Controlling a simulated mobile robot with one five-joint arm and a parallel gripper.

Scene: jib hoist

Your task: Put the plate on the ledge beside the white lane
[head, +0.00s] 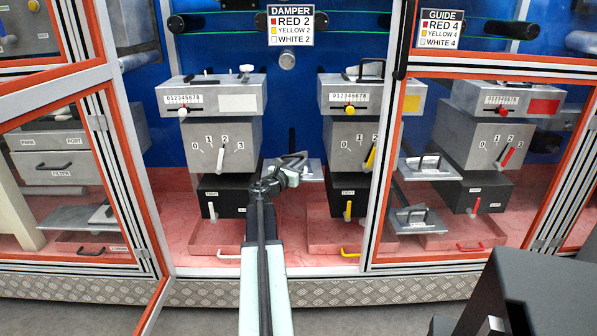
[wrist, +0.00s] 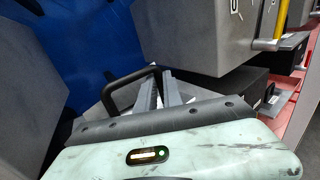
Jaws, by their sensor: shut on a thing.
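My gripper (head: 277,178) is shut on the black handle of a flat grey plate (head: 310,171), in the gap between the white lane's grey box (head: 222,145) and the yellow lane's box. In the wrist view the two grey fingers (wrist: 160,94) meet the plate's black handle (wrist: 122,84). Part of the plate (wrist: 92,118) shows below it, the rest hidden by my gripper. The white lane has a white knob, lever and drawer handle. I cannot make out the ledge beside it, nor whether the plate touches it.
The yellow lane's box (head: 352,143) stands close on the right. An orange-edged door (head: 128,170) stands at left. Orange-edged glass covers the right side.

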